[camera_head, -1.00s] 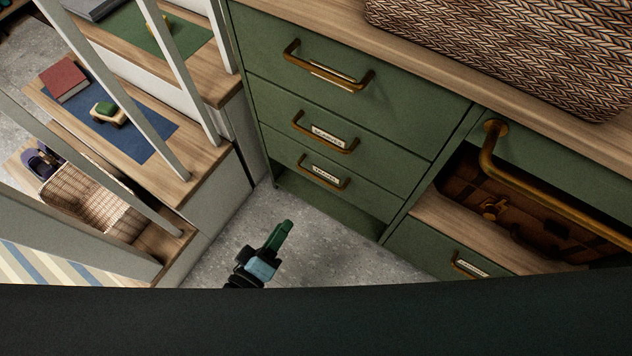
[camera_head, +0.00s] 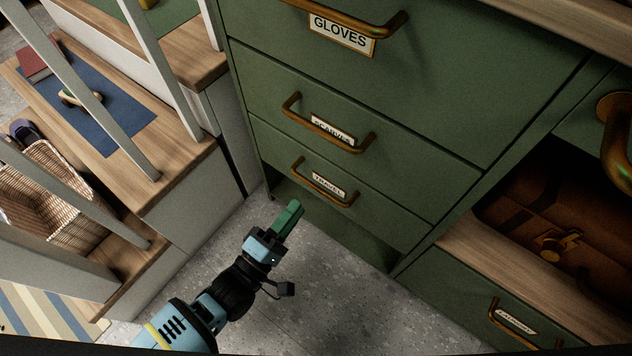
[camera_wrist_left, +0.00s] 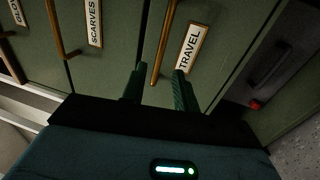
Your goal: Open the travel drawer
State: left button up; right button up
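The travel drawer (camera_head: 375,205) is the lowest green drawer in the left stack of the cabinet and is shut. Its label reads TRAVEL in the left wrist view (camera_wrist_left: 191,47). Its brass bar handle (camera_head: 318,186) also shows in the left wrist view (camera_wrist_left: 163,48). My left gripper (camera_head: 289,216) is just in front of and below this handle, apart from it in the head view. In the left wrist view its two green fingers (camera_wrist_left: 158,87) are spread, with the handle's end lined up between them. My right gripper does not show.
Above are the scarves drawer (camera_head: 400,165) and gloves drawer (camera_head: 440,80), both shut. At right are a niche with a brown case (camera_head: 545,215) and another low drawer (camera_head: 460,300). Stairs with railings (camera_head: 175,80) stand close at left.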

aim_at(315, 184)
pick_arm(q)
jog(key=b+x, duration=0.1)
jog(key=x, duration=0.6)
jog(key=shift+w+d+b, duration=0.15)
jog(key=shift+b, duration=0.25)
jog(key=shift+w+d+r, duration=0.1)
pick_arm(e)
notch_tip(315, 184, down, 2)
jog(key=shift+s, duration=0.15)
pick_arm(q)
jog(key=shift+c, duration=0.2)
grip_shut()
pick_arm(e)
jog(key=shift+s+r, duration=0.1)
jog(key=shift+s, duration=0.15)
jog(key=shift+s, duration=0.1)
